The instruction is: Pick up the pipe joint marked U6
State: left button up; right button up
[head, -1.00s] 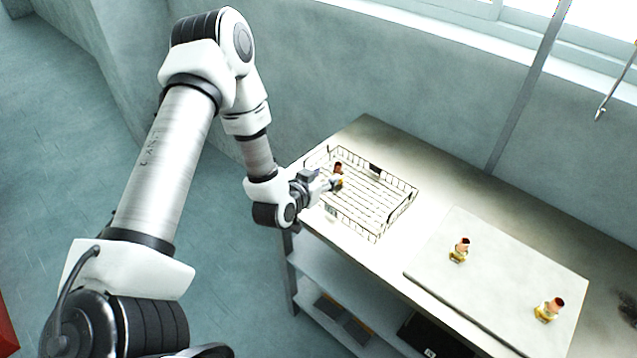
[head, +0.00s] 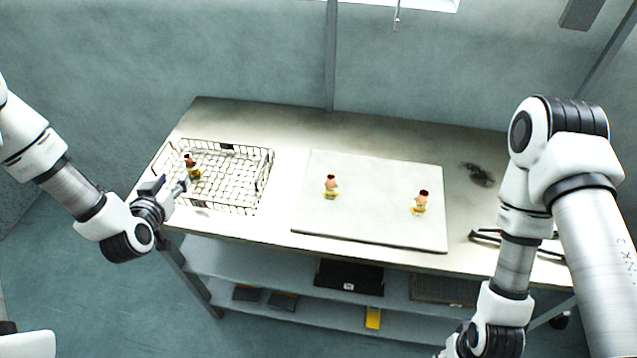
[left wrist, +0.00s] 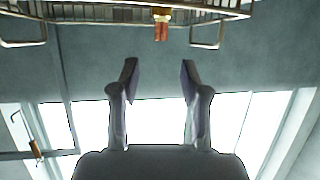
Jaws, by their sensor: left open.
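Three similar pipe joints with dark red tops and yellowish bases show in the head view; no marking is readable, so I cannot tell which is U6. One pipe joint (head: 192,166) is in the wire basket (head: 262,184), near its left side. Another pipe joint (head: 331,187) stands on the pale board (head: 375,226), left of a third pipe joint (head: 420,203). My left gripper (head: 183,184) is open and empty at the basket's front left, close to the basket joint. In the left wrist view, the open fingers (left wrist: 158,64) appear apart from a pipe joint (left wrist: 161,24) at the basket's edge.
The table (head: 285,130) is clear along its back. A black object (head: 490,237) lies at its front right, near my right arm. A lower shelf (head: 232,265) holds dark flat items and a yellow item (head: 373,317). A vertical post (head: 331,60) stands behind the table.

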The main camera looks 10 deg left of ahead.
aim_at(329, 192)
jog(key=l, duration=0.9)
jog(key=k+l, duration=0.1)
jog(key=l, duration=0.85)
